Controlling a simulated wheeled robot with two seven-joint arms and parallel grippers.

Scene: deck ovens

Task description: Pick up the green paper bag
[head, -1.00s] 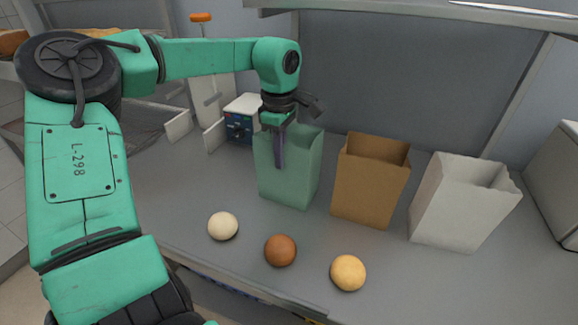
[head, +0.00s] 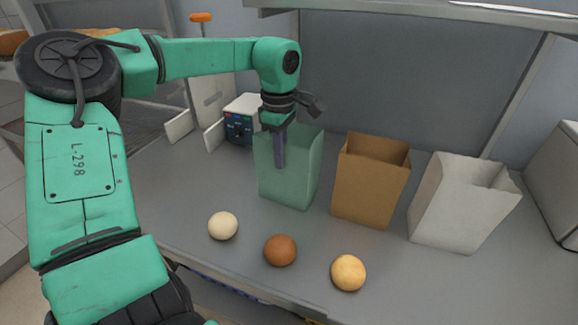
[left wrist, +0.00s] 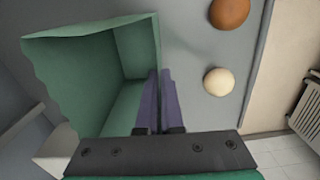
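The green paper bag (head: 303,165) stands upright and open-topped on the grey counter, at the left end of a row of bags. My left gripper (head: 280,150) points down at the bag's near wall, with one purple finger showing outside it. In the left wrist view the bag (left wrist: 80,85) fills the upper left. The fingers of my left gripper (left wrist: 160,100) are close together there, one inside and one outside the bag, pinching its wall. The bag appears to rest on the counter. My right gripper is not in view.
A brown bag (head: 370,185) and a white bag (head: 462,205) stand to the right. A pale bun (head: 223,226), a brown bun (head: 280,250) and a yellow bun (head: 348,272) lie in front. A small control box (head: 240,122) stands behind left. A shelf (head: 420,12) runs above.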

